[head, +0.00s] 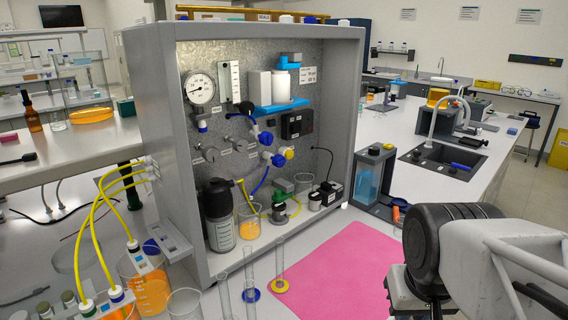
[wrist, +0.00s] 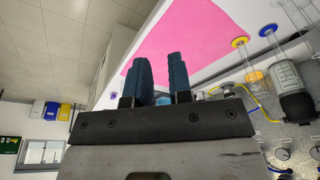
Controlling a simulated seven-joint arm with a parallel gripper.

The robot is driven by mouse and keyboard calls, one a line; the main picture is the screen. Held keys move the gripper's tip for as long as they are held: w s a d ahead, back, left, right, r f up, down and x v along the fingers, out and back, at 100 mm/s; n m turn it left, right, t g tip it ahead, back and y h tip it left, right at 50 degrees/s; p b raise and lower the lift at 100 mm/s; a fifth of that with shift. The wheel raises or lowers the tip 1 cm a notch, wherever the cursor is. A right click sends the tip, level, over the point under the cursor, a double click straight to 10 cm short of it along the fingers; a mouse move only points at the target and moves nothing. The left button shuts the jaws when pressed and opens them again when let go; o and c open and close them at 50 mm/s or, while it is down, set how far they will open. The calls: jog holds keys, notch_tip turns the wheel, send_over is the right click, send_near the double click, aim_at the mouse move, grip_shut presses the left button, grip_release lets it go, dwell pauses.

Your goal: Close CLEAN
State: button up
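The grey rig cabinet (head: 133,95) has a speckled metal back panel with several valves. Two grey knobs (head: 210,155) are to the left. The small labels are too blurred for me to tell which valve is CLEAN. My gripper shows in the wrist view (wrist: 162,80) with its two dark fingers apart and nothing between them. In the head view it is at the lower right, outside the cabinet and away from the valves; its fingertips are not clear there.
A pink mat (head: 345,268) lies before the cabinet. Tall glass cylinders (head: 250,285) stand at its left edge. A dark bottle (head: 219,220) stands inside the cabinet. A blue-lit box (head: 370,185) stands to the right.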

jog(key=shift+o, duration=1.1)
jog(key=shift+w, duration=0.35)
jog(key=o, duration=0.6)
jog(key=w+t, duration=0.1)
jog(key=w, duration=0.2)
jog(key=w+r+n+t, duration=0.1)
jog(key=w, duration=0.3)
jog(key=w+d+n+t, duration=0.1)
jog(key=w, duration=0.3)
jog(key=shift+w+r+h, duration=0.25)
jog(key=shift+r+h, duration=0.05)
jog(key=shift+h, duration=0.1)
jog(key=n+t+y, duration=0.7)
jog(key=n+y, duration=0.7)
jog(key=n, duration=0.2)
send_near(282, 162)
jog(key=shift+x, duration=1.9)
jog(key=shift+w+a, duration=0.1)
jog(key=shift+a, duration=0.05)
jog(key=shift+x, duration=3.75)
